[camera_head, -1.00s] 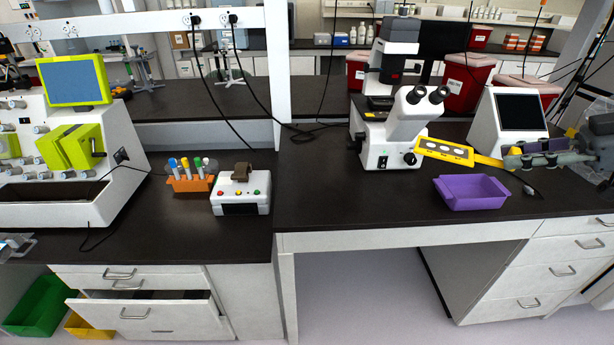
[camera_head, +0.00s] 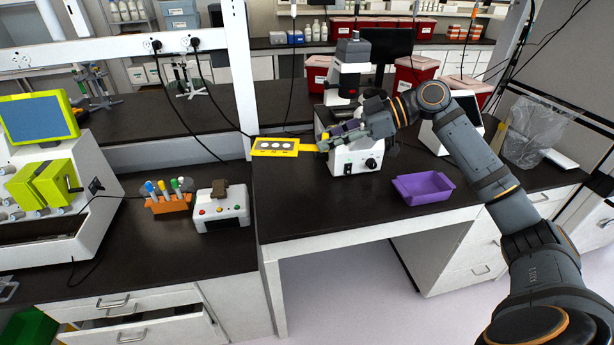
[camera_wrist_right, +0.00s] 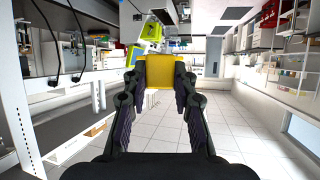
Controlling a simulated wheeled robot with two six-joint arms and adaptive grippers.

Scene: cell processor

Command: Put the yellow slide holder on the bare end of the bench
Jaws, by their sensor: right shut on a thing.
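The yellow slide holder (camera_head: 275,147) is a flat bar with several pale round spots. In the head view it is held above the bench, left of the microscope. My right gripper (camera_head: 327,141) is shut on its right end, and the arm passes in front of the microscope. In the right wrist view the yellow holder (camera_wrist_right: 160,103) sits between the two fingers (camera_wrist_right: 160,88). The dark bench top (camera_head: 300,208) is bare below the holder, toward its left end. My left gripper is not in view.
The microscope (camera_head: 352,160) stands just behind my right gripper. A purple tray (camera_head: 422,188) lies near the front edge. To the left are a white box with buttons (camera_head: 220,208), an orange tube rack (camera_head: 168,203) and a white upright post (camera_head: 238,75).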

